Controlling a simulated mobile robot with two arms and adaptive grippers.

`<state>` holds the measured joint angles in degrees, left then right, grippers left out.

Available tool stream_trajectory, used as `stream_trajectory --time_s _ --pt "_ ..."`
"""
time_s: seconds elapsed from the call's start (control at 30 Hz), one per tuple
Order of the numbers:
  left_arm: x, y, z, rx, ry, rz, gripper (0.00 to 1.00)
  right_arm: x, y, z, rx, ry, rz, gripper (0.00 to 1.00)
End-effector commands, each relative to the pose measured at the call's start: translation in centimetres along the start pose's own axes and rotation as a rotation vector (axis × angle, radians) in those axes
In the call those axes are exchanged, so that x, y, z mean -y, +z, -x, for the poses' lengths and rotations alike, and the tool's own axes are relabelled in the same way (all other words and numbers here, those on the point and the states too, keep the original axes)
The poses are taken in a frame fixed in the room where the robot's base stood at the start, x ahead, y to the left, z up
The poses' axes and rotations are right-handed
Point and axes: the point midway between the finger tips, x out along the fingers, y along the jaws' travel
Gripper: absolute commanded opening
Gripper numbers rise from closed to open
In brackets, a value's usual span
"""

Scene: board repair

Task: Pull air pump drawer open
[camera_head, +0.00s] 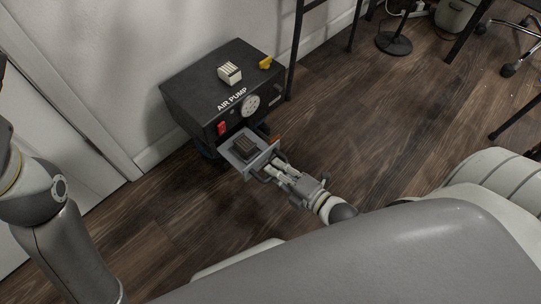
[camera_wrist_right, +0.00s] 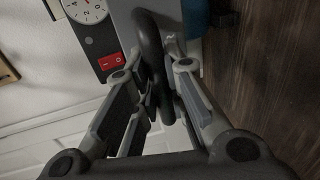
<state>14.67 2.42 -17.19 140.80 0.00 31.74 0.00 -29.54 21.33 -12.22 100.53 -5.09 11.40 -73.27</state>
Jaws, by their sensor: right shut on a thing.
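The black air pump (camera_head: 185,92) stands on the floor against the wall, labelled "AIR PUMP" on its front edge. Its drawer (camera_head: 232,157), a light grey tray at the bottom of the front, stands pulled out and holds a dark block (camera_head: 245,147). My right gripper (camera_head: 270,173) is at the drawer front, shut on the dark drawer handle (camera_wrist_right: 151,45), which runs between its fingers in the wrist view. My left arm shows at the left edge of the head view, but its gripper is out of view.
A dial (camera_head: 250,105) and a red switch (camera_head: 222,128) sit on the pump front above the drawer. A white block (camera_head: 229,72) and a yellow piece (camera_head: 265,62) lie on top. Dark furniture legs (camera_head: 293,60) stand beside the pump.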

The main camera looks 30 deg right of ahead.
Motion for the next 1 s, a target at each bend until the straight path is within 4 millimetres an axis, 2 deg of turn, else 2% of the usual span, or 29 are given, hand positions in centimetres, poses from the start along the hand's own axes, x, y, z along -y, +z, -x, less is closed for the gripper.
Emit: stream_trajectory --time_s 0.27,0.3,0.43,0.87,1.0 --pt "-0.02 0.0 0.07 0.0 0.0 0.0 0.0 0.11 0.01 -0.01 0.0 -0.001 0.0 0.0" --pt "-0.02 0.01 0.07 0.0 0.0 0.0 0.0 0.11 0.01 -0.01 0.0 -0.001 0.0 0.18" --pt "-0.02 0.01 0.06 0.0 0.0 0.0 0.0 0.08 0.0 -0.03 0.0 -0.001 0.0 0.34" --pt "0.01 -0.04 0.01 -0.001 0.0 0.0 0.0 0.0 -0.02 -0.02 0.0 0.001 0.0 0.35" --pt "0.0 -0.03 0.01 -0.001 0.0 0.0 0.0 0.08 -0.02 0.66 0.0 -0.001 0.0 0.35"
